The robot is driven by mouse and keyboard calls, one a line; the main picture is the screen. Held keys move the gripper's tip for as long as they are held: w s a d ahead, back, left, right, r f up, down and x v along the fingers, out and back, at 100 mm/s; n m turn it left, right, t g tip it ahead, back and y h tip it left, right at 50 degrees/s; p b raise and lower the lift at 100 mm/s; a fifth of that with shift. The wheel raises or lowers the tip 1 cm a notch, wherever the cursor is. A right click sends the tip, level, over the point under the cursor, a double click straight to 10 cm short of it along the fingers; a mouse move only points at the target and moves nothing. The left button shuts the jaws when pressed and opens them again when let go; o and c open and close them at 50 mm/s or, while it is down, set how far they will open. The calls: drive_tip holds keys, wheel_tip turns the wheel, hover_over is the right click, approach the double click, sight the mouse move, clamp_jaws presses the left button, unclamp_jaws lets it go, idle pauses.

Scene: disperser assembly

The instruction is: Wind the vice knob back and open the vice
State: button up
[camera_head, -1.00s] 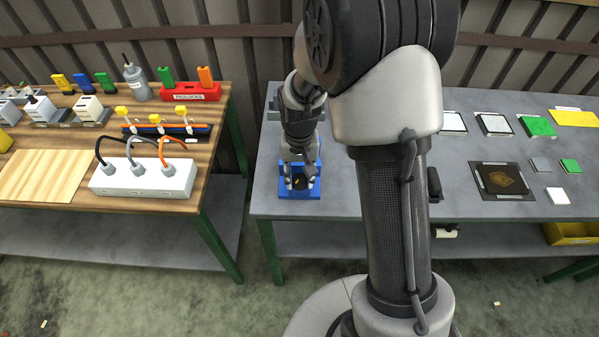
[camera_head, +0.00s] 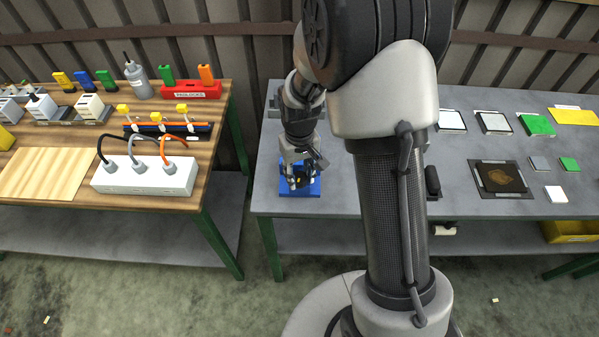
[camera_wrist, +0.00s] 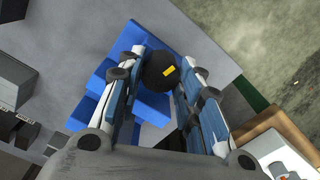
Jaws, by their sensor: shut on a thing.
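The blue vice (camera_head: 300,190) sits at the left front of the grey table, mostly covered by my gripper in the head view. In the wrist view its blue body (camera_wrist: 117,50) lies at the upper left. Its round black knob (camera_wrist: 160,72), with a small yellow mark, is between my fingertips. My gripper (camera_wrist: 162,75) is shut on the knob, one finger on each side; it also shows over the vice in the head view (camera_head: 298,178). The vice jaws are too hidden to tell how far apart they stand.
The grey table (camera_head: 340,205) has its front edge just before the vice. A wooden table (camera_head: 130,200) with a white power strip (camera_head: 145,178) stands to the left across a gap. Flat plates and a dark mat (camera_head: 503,180) lie at the right.

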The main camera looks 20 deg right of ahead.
sight(299, 176)
drive_tip(key=o, duration=1.1)
drive_tip(key=shift+c, duration=0.2)
wheel_tip(299, 176, up, 12)
